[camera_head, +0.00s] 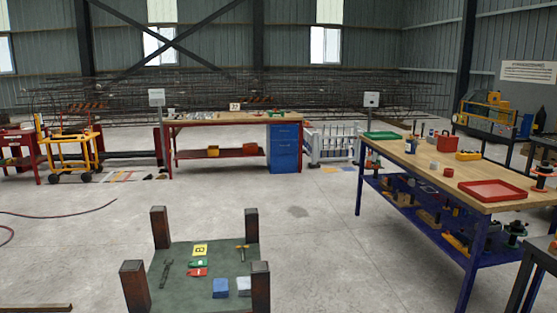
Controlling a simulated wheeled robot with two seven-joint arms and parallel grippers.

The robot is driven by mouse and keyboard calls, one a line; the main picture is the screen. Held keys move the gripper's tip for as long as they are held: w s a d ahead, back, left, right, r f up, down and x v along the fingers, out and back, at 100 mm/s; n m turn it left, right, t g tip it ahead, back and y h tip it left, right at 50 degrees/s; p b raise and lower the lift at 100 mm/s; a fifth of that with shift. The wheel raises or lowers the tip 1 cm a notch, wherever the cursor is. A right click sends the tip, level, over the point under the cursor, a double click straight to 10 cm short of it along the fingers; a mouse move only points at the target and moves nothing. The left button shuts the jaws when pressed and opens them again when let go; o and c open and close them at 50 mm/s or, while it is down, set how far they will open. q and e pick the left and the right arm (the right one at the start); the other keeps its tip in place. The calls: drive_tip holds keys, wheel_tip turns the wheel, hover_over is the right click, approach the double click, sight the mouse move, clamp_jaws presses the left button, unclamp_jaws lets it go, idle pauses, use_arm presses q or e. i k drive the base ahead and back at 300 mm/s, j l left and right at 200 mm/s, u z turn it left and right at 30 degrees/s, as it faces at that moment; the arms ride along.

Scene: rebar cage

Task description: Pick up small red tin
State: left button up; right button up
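A wooden-topped workbench (415,165) with blue legs stands at the right. On its top are two small red, tin-like things, one (448,172) nearer the red tray and one (433,166) just left of it. They are too small to tell which is the small red tin. A larger red box (446,142) with a handle-like top stands farther back on the same bench. Neither of my grippers shows in the head view.
A red tray (492,190) and a green tray (382,135) lie on the right bench. A low green-topped table (215,255) with corner posts holds tools at the front. Another bench (230,118) stands at the back. Open concrete floor (320,240) lies between.

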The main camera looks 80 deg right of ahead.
sight(448, 172)
drive_tip(key=z, duration=3.85)
